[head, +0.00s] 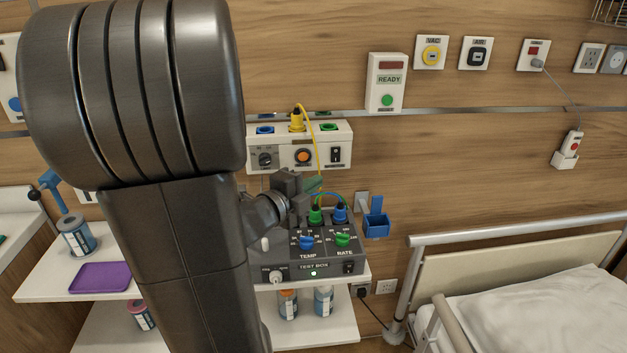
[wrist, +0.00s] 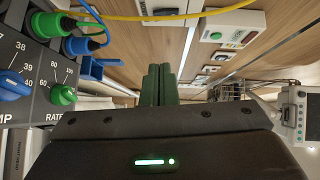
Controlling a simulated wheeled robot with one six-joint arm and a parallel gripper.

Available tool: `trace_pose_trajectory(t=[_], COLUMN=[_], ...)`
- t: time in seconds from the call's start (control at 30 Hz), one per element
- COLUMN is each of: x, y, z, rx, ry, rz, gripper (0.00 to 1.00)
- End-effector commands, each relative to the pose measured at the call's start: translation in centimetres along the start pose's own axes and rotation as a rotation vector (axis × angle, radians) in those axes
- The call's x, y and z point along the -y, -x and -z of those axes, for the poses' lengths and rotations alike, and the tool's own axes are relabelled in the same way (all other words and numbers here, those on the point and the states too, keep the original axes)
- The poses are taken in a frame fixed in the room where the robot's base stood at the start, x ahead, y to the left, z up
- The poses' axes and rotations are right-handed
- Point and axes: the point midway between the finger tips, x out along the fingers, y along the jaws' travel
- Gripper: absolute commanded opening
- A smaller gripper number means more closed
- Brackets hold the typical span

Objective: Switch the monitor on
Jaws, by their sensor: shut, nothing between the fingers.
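No device is legibly labelled as the monitor. A white wall unit (head: 325,139) carries a selector knob, an orange button (head: 302,156) and a black rocker switch (head: 336,154). To its upper right is a white wall box (head: 387,68) with a dark red display, a READY label and a green button (head: 387,100). A pale device with a small screen (wrist: 300,108) shows at the right edge of the wrist view. My gripper (head: 314,184) is below the wall unit and above the test box, its green fingers together and empty; they also show in the wrist view (wrist: 158,84).
The grey test box (head: 345,267) has TEMP and RATE knobs, green and blue plugs and a lit lamp. A yellow cable (head: 317,140) hangs from the wall unit close to my gripper. A blue holder (head: 376,222) and bed rail (head: 515,229) are to the right. My arm hides much of the left.

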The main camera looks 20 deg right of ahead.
Motion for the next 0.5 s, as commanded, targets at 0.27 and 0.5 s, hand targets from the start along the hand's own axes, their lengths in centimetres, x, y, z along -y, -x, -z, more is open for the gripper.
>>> trace_pose_trajectory(t=[0.27, 0.5], x=[0.0, 0.1], y=[-5.7, -9.1], z=[0.2, -1.2], rx=[-0.006, 0.0], ry=[0.003, 0.002], rz=[-0.002, -0.002], gripper=[0.0, 0.0])
